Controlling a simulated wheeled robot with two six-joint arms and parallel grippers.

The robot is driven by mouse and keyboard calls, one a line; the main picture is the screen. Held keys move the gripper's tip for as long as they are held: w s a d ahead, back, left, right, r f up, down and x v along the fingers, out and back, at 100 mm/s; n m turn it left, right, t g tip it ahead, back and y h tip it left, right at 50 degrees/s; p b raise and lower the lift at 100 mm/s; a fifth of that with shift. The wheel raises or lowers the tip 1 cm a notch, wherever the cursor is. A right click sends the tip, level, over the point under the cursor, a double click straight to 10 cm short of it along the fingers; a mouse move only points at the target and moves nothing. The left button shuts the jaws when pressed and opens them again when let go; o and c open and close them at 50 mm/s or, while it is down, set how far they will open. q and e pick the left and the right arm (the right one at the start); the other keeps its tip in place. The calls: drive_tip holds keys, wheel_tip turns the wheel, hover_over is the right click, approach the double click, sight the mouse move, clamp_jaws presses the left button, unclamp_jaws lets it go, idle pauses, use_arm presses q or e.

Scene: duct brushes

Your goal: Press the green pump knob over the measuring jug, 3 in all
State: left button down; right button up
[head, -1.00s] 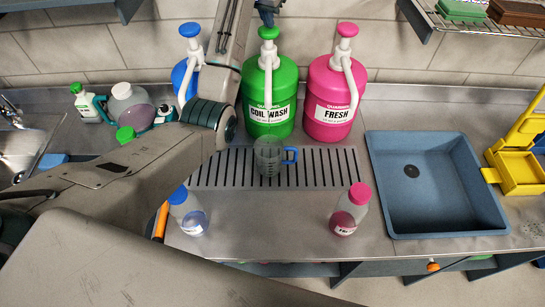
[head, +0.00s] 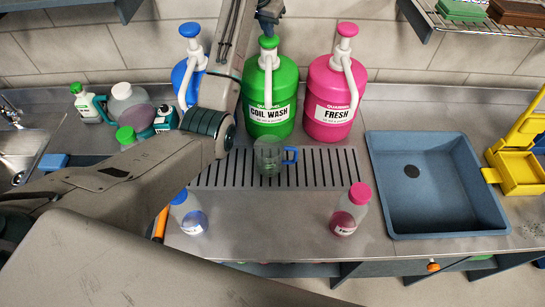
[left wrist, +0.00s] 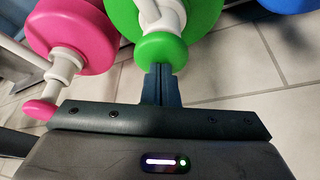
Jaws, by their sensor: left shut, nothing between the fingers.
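My left gripper (head: 269,15) is shut and empty, pointing down onto the knob. In the left wrist view its closed fingertips (left wrist: 162,72) meet the green knob (left wrist: 160,50) and appear to touch it. The knob sits low, close to the pump's white collar. The clear measuring jug (head: 268,157) with a blue handle stands on the slotted drain grate below the green pump's spout. It looks green-tinted inside; its level is hard to read. My right gripper is out of view.
A pink FRESH container (head: 337,98) stands right of the green one, a blue one (head: 187,75) left, partly behind my arm. Two small bottles, blue-capped (head: 188,213) and pink-capped (head: 350,212), stand in front of the grate (head: 335,168). A blue sink (head: 440,185) lies right.

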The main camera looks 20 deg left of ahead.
use_arm(q)
drive_tip(key=shift+f, duration=0.1)
drive_tip(key=shift+r+p, duration=0.35)
drive_tip(key=shift+r, duration=2.35)
drive_tip(key=shift+f, duration=0.2)
drive_tip(key=shift+f, duration=2.55)
drive_tip(key=shift+r, duration=2.75)
drive_tip(key=shift+f, duration=0.15)
drive_tip(key=shift+f, duration=2.6)
